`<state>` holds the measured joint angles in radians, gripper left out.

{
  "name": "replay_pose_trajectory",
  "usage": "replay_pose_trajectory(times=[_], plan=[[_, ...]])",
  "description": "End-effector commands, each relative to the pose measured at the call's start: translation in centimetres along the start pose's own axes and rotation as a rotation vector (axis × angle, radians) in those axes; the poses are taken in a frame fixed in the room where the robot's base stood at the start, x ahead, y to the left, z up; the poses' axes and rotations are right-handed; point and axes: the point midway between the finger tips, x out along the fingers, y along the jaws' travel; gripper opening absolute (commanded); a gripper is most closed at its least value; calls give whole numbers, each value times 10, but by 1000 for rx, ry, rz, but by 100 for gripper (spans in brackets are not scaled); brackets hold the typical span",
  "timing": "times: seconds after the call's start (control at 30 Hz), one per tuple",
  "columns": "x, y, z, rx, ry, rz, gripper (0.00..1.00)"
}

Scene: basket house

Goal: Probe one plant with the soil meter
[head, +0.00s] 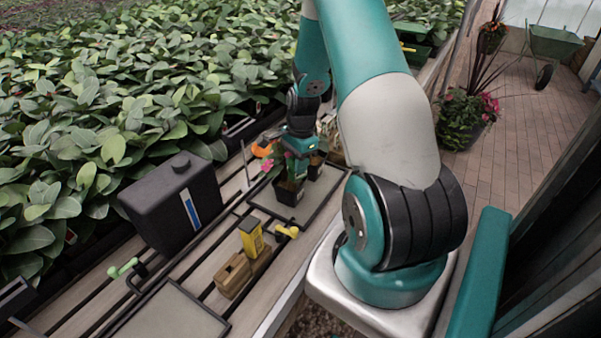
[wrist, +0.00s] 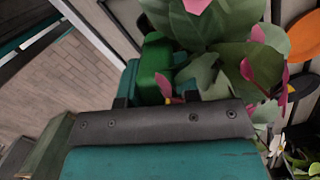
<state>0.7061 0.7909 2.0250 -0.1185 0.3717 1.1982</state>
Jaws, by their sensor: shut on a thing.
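My gripper (head: 298,148) is above the potted plants on the bench. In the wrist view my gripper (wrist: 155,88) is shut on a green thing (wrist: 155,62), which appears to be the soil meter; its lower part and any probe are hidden. A plant with green leaves and pink flowers (wrist: 225,55) fills the space beyond and right of the fingers. In the head view its dark square pot (head: 289,193) stands on a tray (head: 263,211), just below my gripper. A second dark pot (head: 316,167) stands behind it to the right. I cannot tell whether the meter touches soil.
A black canister (head: 172,205) stands left of the tray. A wooden block (head: 233,275), a yellow box (head: 251,238) and a small yellow tool (head: 287,231) lie in front. An orange round thing (head: 262,150) is beside the plant. Dense foliage (head: 110,110) borders the bench.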

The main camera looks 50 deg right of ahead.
Motion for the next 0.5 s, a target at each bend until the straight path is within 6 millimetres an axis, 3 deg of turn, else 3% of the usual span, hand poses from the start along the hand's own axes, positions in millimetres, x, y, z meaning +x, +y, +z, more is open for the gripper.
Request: replay_pose_trajectory(times=[0.27,0.3,0.4,0.5], plan=[[0,0,0,0,0,0,5],[0,0,0,0,0,0,36],[0,0,0,0,0,0,59],[0,0,0,0,0,0,59]])
